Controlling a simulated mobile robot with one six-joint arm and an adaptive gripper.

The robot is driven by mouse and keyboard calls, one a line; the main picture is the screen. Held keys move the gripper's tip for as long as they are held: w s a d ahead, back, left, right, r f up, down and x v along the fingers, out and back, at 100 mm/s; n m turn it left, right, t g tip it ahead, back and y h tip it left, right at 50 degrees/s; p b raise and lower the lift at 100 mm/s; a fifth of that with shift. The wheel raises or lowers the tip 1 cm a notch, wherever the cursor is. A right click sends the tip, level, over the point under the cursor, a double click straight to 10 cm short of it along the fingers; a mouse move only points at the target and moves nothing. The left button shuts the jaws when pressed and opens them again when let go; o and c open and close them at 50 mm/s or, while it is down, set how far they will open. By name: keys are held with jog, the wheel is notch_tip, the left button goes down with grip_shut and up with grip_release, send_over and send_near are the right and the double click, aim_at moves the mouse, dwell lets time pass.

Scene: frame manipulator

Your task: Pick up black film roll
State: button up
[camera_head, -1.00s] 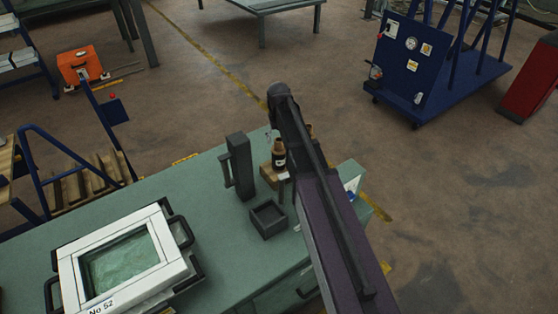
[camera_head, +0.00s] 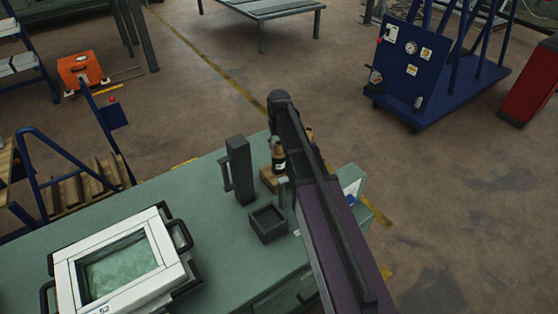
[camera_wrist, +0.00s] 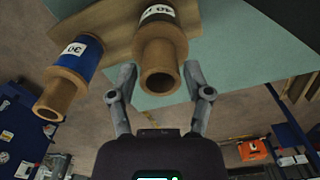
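The black film roll (camera_wrist: 158,18) has a white label and a brown core, and is at the top centre of the wrist view. My gripper (camera_wrist: 160,69) is open, with one finger on each side of the near end of the core; I cannot tell if they touch it. In the head view the black film roll (camera_head: 278,159) stands upright beside my arm, on a wooden block (camera_head: 268,178). A blue film roll (camera_wrist: 80,52) with a white label is left of it in the wrist view. My gripper is not clearly visible in the head view.
On the green bench (camera_head: 215,230) stand a tall dark handled object (camera_head: 240,170), an open dark square box (camera_head: 268,223) and a white framed box (camera_head: 125,265). A blue cart (camera_head: 415,65) stands on the floor beyond. The bench's far edge is close to the rolls.

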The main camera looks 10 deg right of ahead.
grip_shut()
jog(key=shift+r, duration=0.2)
notch_tip(320, 180, up, 10)
jog(key=p, duration=1)
jog(key=shift+f, duration=0.2)
dwell(0.3)
